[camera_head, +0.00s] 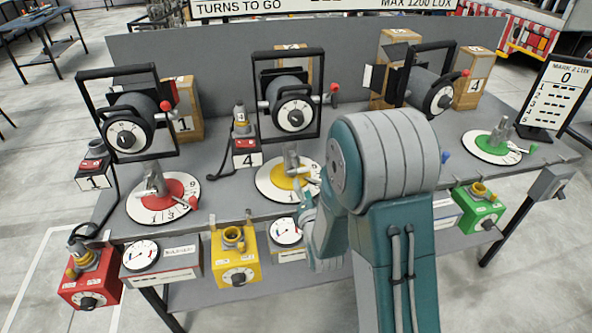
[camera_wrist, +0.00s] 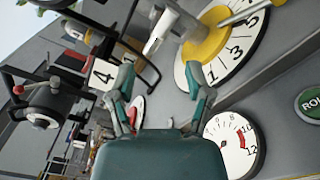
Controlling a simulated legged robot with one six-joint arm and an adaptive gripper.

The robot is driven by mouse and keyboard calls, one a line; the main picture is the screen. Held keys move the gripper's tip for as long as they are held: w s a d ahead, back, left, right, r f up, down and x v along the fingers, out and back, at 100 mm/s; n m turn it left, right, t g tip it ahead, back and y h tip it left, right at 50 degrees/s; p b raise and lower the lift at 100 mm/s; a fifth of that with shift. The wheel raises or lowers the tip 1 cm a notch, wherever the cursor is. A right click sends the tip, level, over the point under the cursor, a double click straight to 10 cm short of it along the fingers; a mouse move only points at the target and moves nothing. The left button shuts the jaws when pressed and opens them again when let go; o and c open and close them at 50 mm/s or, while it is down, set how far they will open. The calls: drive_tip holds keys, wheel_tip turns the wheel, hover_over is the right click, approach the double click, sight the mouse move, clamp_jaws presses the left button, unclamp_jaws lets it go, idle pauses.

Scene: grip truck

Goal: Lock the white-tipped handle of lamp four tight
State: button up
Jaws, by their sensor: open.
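Three black lamps in yoke frames stand along the table: a left lamp (camera_head: 128,135), a middle lamp (camera_head: 294,113) and a right lamp (camera_head: 437,97). A box marked 4 (camera_head: 474,87) stands behind the right lamp, and a small block marked 4 (camera_head: 247,158) sits left of the middle lamp. My gripper (camera_head: 311,192) is open and empty near the yellow dial (camera_head: 283,187). In the wrist view my gripper (camera_wrist: 165,88) has its fingers apart, beside the dial's yellow hub (camera_wrist: 208,42).
A red dial (camera_head: 160,203) and a green dial (camera_head: 480,146) lie on the table. Red (camera_head: 90,280), yellow (camera_head: 236,262) and green (camera_head: 480,212) boxes sit along the front, with gauges between. My arm hides part of the table right of centre.

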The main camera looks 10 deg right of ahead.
sight(296, 172)
drive_tip(key=w, duration=1)
clamp_jaws()
